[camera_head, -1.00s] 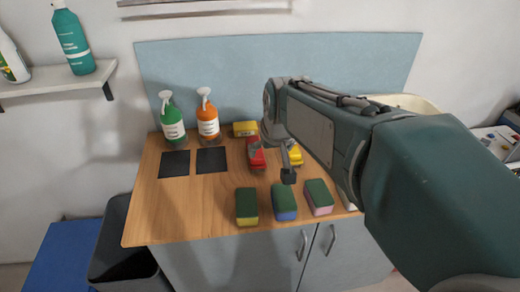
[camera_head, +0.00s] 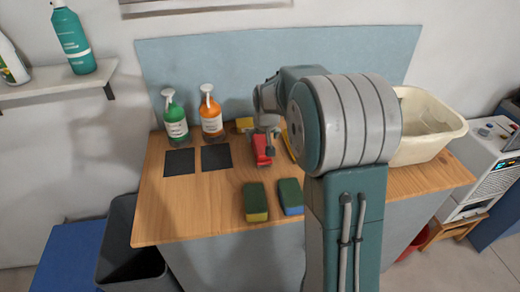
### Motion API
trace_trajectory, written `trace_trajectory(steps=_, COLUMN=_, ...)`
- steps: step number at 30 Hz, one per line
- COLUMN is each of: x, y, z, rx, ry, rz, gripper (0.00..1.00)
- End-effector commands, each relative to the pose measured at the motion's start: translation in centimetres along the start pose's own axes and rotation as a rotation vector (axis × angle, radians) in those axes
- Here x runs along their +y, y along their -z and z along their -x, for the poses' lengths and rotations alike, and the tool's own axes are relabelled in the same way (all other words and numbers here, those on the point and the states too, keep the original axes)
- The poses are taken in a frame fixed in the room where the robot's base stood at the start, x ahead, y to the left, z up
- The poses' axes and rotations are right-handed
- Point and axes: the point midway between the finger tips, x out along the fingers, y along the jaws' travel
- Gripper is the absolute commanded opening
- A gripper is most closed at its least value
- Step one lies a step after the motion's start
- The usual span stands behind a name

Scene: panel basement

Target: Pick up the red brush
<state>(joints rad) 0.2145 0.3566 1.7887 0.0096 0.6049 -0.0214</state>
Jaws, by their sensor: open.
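The red brush (camera_head: 262,155) lies on the wooden counter, right of the dark square mats. Its upper part is partly covered by my arm. My gripper (camera_head: 270,148) is over the brush's right side; whether it touches the brush cannot be told from this view. The gripper is small here and partly merged with the arm behind it. A sliver of a yellow item (camera_head: 289,146) shows just right of the brush, mostly hidden by my arm.
Green (camera_head: 175,120) and orange (camera_head: 211,118) spray bottles stand behind two dark mats. Green-topped sponges (camera_head: 255,202) lie near the front edge. A cream basin (camera_head: 430,125) stands at right. The counter's left front is clear.

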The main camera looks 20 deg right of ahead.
Motion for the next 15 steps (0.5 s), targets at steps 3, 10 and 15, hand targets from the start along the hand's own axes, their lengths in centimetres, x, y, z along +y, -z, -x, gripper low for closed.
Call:
trace_trajectory(steps=3, x=0.0, y=0.0, z=-0.8, rx=0.001, ry=0.000, rz=0.000, gripper=1.00)
trace_trajectory(steps=10, x=-0.3, y=0.0, z=-4.3, rx=-0.002, ry=0.000, rz=0.001, gripper=1.00)
trace_trajectory(steps=15, x=-0.3, y=0.1, z=-5.7, rx=0.001, ry=0.000, rz=0.000, gripper=1.00)
